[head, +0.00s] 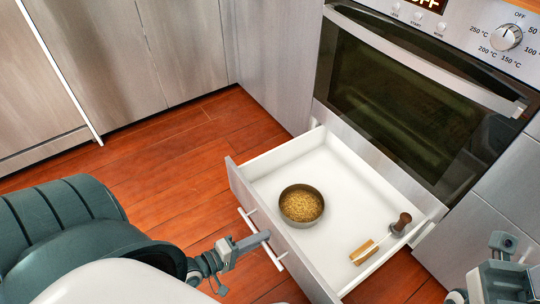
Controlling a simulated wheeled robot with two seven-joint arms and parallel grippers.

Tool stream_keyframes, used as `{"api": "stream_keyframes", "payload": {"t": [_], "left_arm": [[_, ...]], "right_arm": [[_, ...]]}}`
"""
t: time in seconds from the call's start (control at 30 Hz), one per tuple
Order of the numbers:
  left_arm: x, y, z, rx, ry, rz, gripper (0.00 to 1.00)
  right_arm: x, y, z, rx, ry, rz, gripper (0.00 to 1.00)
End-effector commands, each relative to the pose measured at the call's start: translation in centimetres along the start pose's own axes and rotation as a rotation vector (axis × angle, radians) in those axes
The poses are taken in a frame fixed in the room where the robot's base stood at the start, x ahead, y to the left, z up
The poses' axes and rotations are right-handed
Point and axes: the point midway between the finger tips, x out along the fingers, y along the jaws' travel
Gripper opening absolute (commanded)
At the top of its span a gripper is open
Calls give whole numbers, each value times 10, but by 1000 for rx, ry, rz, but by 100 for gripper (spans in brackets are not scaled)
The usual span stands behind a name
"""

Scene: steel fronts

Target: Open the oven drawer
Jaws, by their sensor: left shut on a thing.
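The oven drawer (265,172) is pulled out below the oven (405,95), and its white inside shows. Its front has a thin bar handle (279,263). My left gripper (264,238) is at the middle of this handle and is shut on it; the fingertips are small and partly hidden against the bar. My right gripper (497,268) is at the lower right, apart from the drawer, and its fingers do not show clearly enough to tell their state.
In the drawer are a round bowl (301,205) of golden grains, a brown-knobbed item (401,222) and a wooden block (363,252). Steel cabinet fronts (100,50) stand at the upper left. The wooden floor (165,165) between them and the drawer is clear.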

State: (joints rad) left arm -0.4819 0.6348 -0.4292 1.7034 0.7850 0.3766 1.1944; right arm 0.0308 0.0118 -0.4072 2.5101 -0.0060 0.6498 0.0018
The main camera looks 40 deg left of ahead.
Motion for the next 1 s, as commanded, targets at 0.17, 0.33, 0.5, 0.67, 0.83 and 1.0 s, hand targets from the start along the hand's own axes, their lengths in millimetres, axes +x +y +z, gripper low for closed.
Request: {"api": "stream_keyframes", "payload": {"t": [0.17, 0.33, 0.5, 0.67, 0.83, 1.0], "left_arm": [[-7, -2, 0, 0, 0, -1, 0], [-8, -2, 0, 0, 0, 0, 0], [-8, -2, 0, 0, 0, 0, 0], [-8, -2, 0, 0, 0, 0, 30], [-8, -2, 0, 0, 0, 0, 30], [-8, -2, 0, 0, 0, 0, 30]], "right_arm": [[-2, 0, 0, 0, -8, 5, 31], [-3, 0, 0, 0, -11, 7, 31], [-2, 0, 0, 0, -8, 7, 31], [-1, 0, 0, 1, -4, 5, 31], [0, 0, -1, 1, 0, 4, 31], [1, 0, -1, 2, 3, 3, 31]]}}
